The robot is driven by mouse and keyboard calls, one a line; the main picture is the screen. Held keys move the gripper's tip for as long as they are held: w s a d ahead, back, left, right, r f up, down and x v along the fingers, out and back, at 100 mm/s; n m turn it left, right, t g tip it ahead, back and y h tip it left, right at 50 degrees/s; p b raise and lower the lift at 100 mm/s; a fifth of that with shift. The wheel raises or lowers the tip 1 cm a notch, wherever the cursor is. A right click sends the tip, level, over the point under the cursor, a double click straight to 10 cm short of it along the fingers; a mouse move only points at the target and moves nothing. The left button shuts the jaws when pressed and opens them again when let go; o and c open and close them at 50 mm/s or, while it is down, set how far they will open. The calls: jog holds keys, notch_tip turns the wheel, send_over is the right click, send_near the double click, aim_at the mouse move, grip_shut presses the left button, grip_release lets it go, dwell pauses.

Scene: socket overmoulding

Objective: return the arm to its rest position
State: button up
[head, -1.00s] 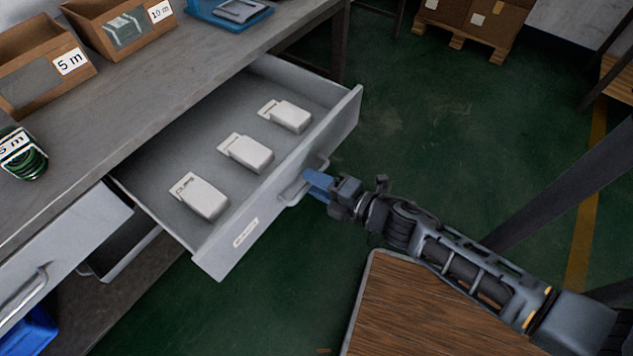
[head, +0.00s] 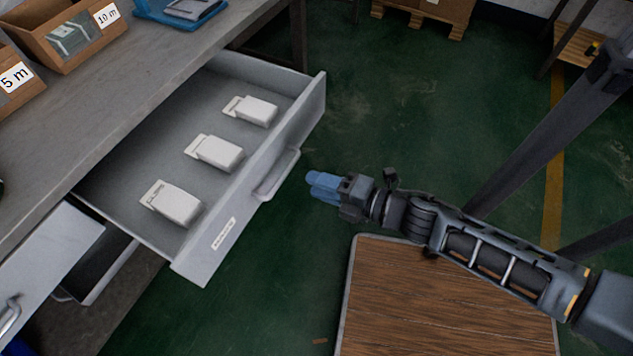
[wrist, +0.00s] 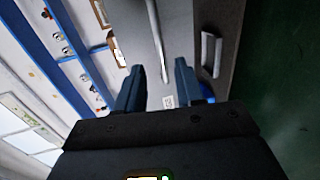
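My gripper (head: 322,186) has blue fingers and is in the air to the right of the open drawer's handle (head: 277,176), apart from it. In the wrist view my gripper (wrist: 159,85) shows two blue fingers spread with an empty gap between them. My arm stretches from the lower right of the head view, above a wooden-topped surface. The grey drawer (head: 200,258) stands pulled out from under the workbench, with 3 white socket-like parts lying in it.
The grey workbench (head: 130,88) at the left carries cardboard boxes (head: 75,38) and a blue fixture (head: 165,12). A wood-topped surface (head: 440,305) lies below my arm. A dark post (head: 540,135) rises at the right.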

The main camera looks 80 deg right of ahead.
dwell(0.4)
jog(key=s+a+r+m+y+p, duration=0.2)
jog(key=a+r+m, duration=0.5)
jog(key=r, duration=0.4)
jog(key=s+a+r+m+y+p, duration=0.1)
jog(key=s+a+r+m+y, duration=0.1)
jog(key=s+a+r+m, duration=0.2)
jog(key=a+r+m, duration=0.3)
jog(key=r, duration=0.3)
jog(key=shift+a+r+m+p, duration=0.2)
jog(key=shift+r+m+p, duration=0.2)
